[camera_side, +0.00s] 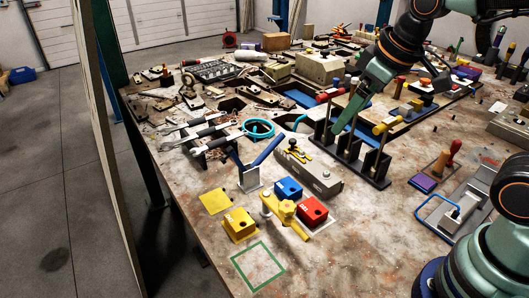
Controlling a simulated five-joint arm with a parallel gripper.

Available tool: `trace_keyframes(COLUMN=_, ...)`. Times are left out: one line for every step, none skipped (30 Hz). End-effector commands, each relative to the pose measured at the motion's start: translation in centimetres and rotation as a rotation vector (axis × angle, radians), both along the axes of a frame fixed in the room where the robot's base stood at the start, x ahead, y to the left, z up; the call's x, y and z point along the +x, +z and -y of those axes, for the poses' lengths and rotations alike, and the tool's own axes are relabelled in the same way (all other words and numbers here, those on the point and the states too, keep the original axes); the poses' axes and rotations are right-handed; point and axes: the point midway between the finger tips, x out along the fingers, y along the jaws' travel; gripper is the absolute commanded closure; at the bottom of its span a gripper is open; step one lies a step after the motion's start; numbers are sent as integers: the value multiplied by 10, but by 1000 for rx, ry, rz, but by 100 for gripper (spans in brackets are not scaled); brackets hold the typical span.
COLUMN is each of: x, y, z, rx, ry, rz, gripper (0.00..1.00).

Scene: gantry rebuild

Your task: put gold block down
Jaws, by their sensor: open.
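A blue block (288,189) and a red block (313,211) stand right of the gold block. A yellow clamp-like tool (283,208) lies between. A grey metal block (310,174) and a dark tool rack (352,155) stand behind. The bench front is clear.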

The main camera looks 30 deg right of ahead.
Motion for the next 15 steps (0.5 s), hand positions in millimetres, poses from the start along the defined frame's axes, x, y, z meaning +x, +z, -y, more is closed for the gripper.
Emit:
trace_keyframes(x=-9, y=1, z=10, rx=20, ry=-69, rz=26, gripper=0)
trace_keyframes(x=-13, y=0, z=13, rx=32, ry=-104, rz=37, gripper=0)
trace_keyframes(x=-18, y=0, z=18, rx=45, ry=-147, rz=50, gripper=0)
trace_keyframes(x=-21, y=-1, z=21, rx=55, ry=-175, rz=60, gripper=0)
trace_keyframes(x=-24, y=-2, z=24, rx=63, ry=-199, rz=66, gripper=0)
trace_keyframes(x=-27, y=-3, z=26, rx=72, ry=-225, rz=74, gripper=0)
trace_keyframes(x=-29, y=-3, z=28, rx=77, ry=-240, rz=79, gripper=0)
trace_keyframes(x=-30, y=-4, z=29, rx=81, ry=-253, rz=82, gripper=0)
trace_keyframes(x=-31, y=-4, z=30, rx=86, ry=-264, rz=86, gripper=0)
trace_keyframes(x=-32, y=-5, z=30, rx=88, ry=-270, rz=88, gripper=0)
trace_keyframes(x=-33, y=-5, z=31, rx=89, ry=-274, rz=88, gripper=0)
trace_keyframes(x=-33, y=-5, z=31, rx=90, ry=-277, rz=88, gripper=0)
trace_keyframes(x=-33, y=-5, z=31, rx=90, ry=-277, rz=88, gripper=0)
trace_keyframes(x=-33, y=-5, z=31, rx=90, ry=-277, rz=88, gripper=0)
trace_keyframes(x=-33, y=-5, z=31, rx=90, ry=-276, rz=88, gripper=0)
